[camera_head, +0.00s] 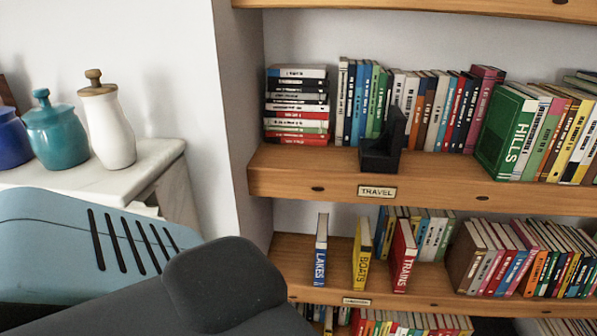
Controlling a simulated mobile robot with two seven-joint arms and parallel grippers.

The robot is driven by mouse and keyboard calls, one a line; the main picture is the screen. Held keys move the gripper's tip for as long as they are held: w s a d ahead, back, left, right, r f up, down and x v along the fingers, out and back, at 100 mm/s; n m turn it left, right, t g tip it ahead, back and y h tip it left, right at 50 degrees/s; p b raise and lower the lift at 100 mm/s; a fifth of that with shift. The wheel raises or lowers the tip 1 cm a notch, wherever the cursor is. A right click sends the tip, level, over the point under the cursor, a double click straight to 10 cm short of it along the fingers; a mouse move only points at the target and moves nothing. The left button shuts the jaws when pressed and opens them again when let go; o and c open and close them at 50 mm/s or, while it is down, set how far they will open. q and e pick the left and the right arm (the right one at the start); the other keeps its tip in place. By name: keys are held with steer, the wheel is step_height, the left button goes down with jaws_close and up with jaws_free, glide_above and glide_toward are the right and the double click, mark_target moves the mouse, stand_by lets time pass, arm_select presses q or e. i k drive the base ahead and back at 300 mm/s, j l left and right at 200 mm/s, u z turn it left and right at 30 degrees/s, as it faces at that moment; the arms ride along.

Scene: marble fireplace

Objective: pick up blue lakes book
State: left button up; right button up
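The blue lakes book (321,250) stands upright on the lower shelf, its blue spine facing out with white "LAKES" lettering. It is the leftmost of three separate books there, with a gap before the yellow "BOATS" book (361,253). The red "TRAINS" book (403,256) stands further right. Neither of my grippers shows in the head view. A dark part of my own body fills the bottom left and ends short of the lakes book.
A black bookend (384,145) stands on the upper shelf (430,192), labelled "TRAVEL", with rows of books around it. The lower shelf (400,285) has bare wood around the lakes book. Jars (105,120) stand on a marble ledge (150,160) at left.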

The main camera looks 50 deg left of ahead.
mark_target(322, 234)
steer(key=u, duration=1.5)
steer(key=i+u, duration=0.15)
steer(key=u, duration=0.25)
steer(key=i+u, duration=0.2)
steer(key=u, duration=0.2)
